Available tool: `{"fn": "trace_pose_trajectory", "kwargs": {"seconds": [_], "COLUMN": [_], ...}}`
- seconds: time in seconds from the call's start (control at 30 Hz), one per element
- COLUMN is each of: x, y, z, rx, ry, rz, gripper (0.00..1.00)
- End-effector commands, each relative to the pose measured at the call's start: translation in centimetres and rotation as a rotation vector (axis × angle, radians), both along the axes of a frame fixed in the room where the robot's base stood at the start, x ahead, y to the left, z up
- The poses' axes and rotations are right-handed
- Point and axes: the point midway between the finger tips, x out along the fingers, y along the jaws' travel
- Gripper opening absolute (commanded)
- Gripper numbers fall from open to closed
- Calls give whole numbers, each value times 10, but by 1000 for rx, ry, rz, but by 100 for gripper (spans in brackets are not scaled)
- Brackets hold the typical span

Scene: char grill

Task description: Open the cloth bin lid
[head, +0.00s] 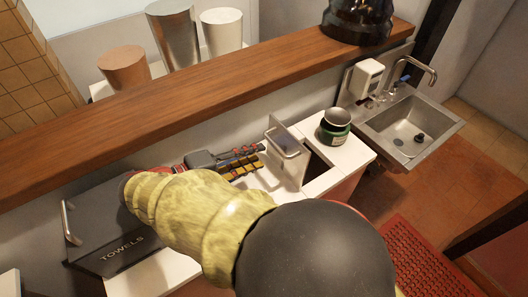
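A pale rectangular lid (287,152) with a metal bar handle (283,140) stands upright beside a dark opening (318,166) in the white counter. A black box marked TOWELS (113,240) sits at the left, with a metal handle (68,222) on its left side; its top looks closed. I cannot tell which of these is the cloth bin. My gripper (261,157) is just left of the upright lid, its fingertips pointing right toward it. I see nothing between the fingers, but their gap is unclear. My yellow-sleeved arm covers part of the black box and counter.
A dark green jar (335,127) stands on the white counter (352,157) right of the opening. A wooden ledge (215,80) runs behind the counter. A metal sink (405,125) with a faucet is at the right, and a red mat (425,275) lies on the floor.

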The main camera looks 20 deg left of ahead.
Motion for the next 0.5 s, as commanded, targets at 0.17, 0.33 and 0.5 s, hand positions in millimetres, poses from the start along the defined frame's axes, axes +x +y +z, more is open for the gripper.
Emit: {"fn": "trace_pose_trajectory", "kwargs": {"seconds": [0.17,0.33,0.5], "x": [-29,-48,-56], "y": [23,38,43], "z": [10,16,20], "rx": [0,0,-1], "ry": [0,0,1], "rz": [3,2,0], "gripper": [29,29,29]}}
